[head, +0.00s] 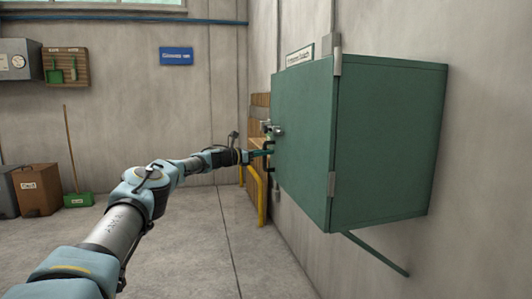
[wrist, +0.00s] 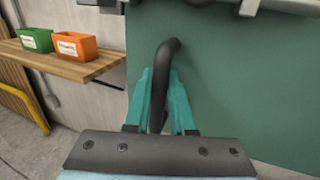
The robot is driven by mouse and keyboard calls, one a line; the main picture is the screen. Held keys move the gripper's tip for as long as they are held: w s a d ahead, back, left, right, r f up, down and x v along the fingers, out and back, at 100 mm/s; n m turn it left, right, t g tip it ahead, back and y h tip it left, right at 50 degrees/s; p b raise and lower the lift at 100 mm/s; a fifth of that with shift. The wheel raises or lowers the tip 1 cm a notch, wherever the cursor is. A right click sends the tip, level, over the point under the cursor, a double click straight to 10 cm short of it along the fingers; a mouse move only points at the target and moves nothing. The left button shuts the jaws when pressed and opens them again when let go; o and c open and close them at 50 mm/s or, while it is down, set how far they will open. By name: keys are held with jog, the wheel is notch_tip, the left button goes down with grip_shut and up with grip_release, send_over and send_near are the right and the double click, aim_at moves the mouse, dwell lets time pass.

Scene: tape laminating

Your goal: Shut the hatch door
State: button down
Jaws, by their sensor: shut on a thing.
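The green hatch door (head: 302,145) is the left-facing front of a green wall cabinet (head: 385,145). Its hinges are on the near vertical edge, and its free edge is at the far side. In the head view the door looks about in line with the cabinet front, but any gap at the free edge is hidden. A dark curved handle (wrist: 166,80) stands out from the door panel (wrist: 230,80) in the wrist view. My gripper (wrist: 160,90) has its teal fingers on either side of the handle, shut on it. It also shows in the head view (head: 262,153).
A metal latch (head: 273,130) sits above the handle. Beyond the door's free edge is a wooden shelf (wrist: 75,68) with a green bin (wrist: 35,39) and an orange bin (wrist: 75,46). A yellow rail (head: 256,192) stands below.

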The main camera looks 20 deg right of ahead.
jog(key=shift+s+d, duration=0.25)
jog(key=shift+d, duration=0.1)
jog(key=c, duration=0.8)
grip_release()
jog(key=shift+d, duration=0.1)
jog(key=shift+o, duration=0.2)
jog(key=shift+f, duration=0.1)
jog(key=s+a+b, duration=0.1)
jog(key=a+b, duration=0.1)
jog(key=a, duration=0.9)
jog(key=shift+a, duration=0.15)
